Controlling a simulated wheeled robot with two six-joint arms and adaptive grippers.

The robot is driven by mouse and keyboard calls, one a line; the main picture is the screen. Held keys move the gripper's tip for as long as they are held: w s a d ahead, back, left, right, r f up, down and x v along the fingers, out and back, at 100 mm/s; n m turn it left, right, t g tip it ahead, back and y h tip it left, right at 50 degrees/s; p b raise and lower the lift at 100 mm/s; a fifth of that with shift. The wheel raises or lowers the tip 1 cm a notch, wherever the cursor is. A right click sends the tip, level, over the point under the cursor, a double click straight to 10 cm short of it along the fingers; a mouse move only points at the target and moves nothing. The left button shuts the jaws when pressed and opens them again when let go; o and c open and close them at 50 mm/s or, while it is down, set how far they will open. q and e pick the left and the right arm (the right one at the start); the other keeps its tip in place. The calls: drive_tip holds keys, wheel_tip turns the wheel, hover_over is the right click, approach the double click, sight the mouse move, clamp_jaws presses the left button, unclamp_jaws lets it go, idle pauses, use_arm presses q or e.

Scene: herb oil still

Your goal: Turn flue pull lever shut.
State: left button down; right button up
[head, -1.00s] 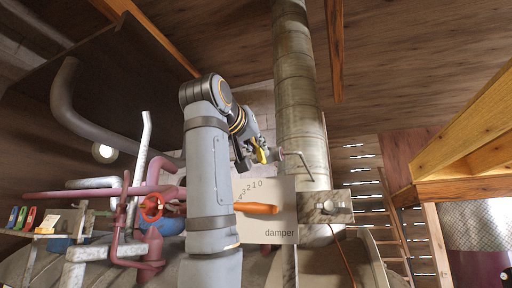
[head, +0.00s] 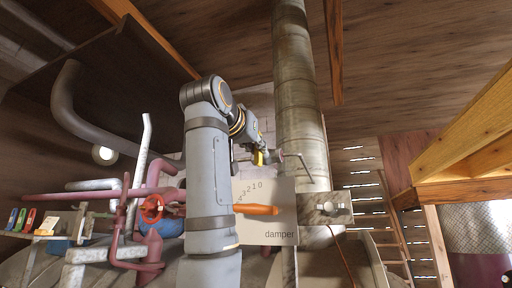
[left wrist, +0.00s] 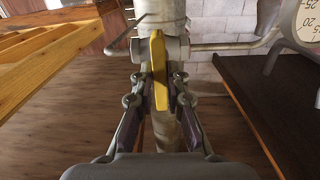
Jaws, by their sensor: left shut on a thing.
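A yellow lever (left wrist: 158,72) stands on a grey valve body in front of the flue pipe (left wrist: 162,12) in the left wrist view. My left gripper (left wrist: 159,80) is shut on this lever, with one finger on each side of it. In the head view the lever (head: 258,157) shows only as a small yellow patch beside the flue pipe (head: 298,90), and my left gripper (head: 257,150) is small and partly hidden there. My left arm hides what lies behind it. My right gripper is not in view.
A white plate marked "damper" (head: 275,222) with an orange handle (head: 257,210) is below the gripper. A thin bent rod (head: 307,170) is close to its right. Pink pipes and a red valve wheel (head: 152,209) are at left. Wooden beams (head: 470,120) are at right.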

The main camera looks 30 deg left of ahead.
use_arm(q)
drive_tip(key=shift+w+f, duration=0.1)
drive_tip(key=shift+f, duration=0.1)
drive_tip(key=c, duration=1.4)
unclamp_jaws()
drive_tip(key=shift+r, duration=0.15)
drive_tip(key=shift+s, duration=0.2)
drive_tip(key=v, duration=1.1)
drive_tip(key=shift+s, duration=0.4)
drive_tip(key=shift+w, duration=0.1)
